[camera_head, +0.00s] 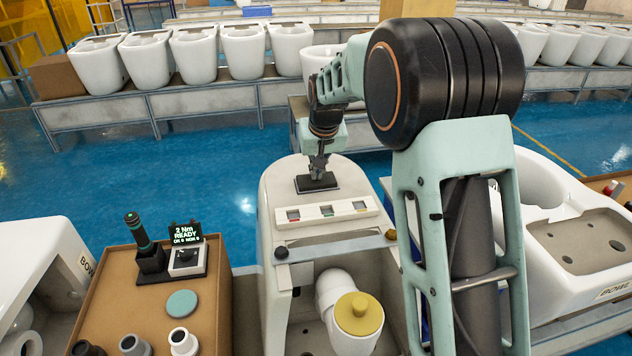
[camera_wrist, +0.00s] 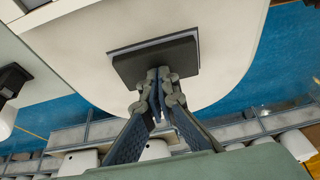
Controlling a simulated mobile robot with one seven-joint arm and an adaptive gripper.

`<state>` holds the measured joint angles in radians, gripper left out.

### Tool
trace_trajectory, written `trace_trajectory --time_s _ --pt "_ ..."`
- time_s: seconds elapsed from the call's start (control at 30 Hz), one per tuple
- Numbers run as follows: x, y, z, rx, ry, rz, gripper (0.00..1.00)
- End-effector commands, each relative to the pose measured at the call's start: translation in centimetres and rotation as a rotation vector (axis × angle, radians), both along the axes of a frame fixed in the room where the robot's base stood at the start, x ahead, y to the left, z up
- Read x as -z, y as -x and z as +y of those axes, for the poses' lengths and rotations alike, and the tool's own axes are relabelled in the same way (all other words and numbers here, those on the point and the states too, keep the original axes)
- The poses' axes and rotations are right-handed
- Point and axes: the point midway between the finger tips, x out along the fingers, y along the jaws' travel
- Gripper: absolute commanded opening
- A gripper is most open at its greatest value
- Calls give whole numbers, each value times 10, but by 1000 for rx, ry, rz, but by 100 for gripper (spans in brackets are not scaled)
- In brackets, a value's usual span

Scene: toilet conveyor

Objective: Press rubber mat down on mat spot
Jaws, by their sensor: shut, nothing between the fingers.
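The rubber mat (camera_head: 328,186) is a dark, flat rectangle on the pale ceramic top of the toilet unit in the middle. It also shows in the wrist view (camera_wrist: 180,50), with a thin lighter edge along one side. My gripper (camera_head: 317,175) is shut and empty, pointing down at the mat. In the wrist view my gripper's closed fingertips (camera_wrist: 158,74) overlap the mat's near edge; whether they touch it is hard to tell. The mat spot is not distinct from the mat, which covers most of that place.
A white tray with small compartments (camera_head: 327,222) lies just in front of the mat. A yellow-capped white pipe (camera_head: 358,314) stands in the unit's opening. A brown workbench (camera_head: 150,310) with a screwdriver and display is left; a bowl (camera_head: 590,240) stands right.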

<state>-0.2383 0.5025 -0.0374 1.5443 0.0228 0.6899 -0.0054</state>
Motion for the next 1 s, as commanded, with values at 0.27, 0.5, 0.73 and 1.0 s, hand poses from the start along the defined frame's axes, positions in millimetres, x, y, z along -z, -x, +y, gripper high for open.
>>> trace_trajectory --time_s 0.27,0.5,0.73,1.0 --pt "-1 5 -1 0 4 21 0" --pt "-24 3 -1 0 2 12 0" --pt "-45 2 -1 0 2 8 0" --pt "-67 2 0 0 1 6 0"
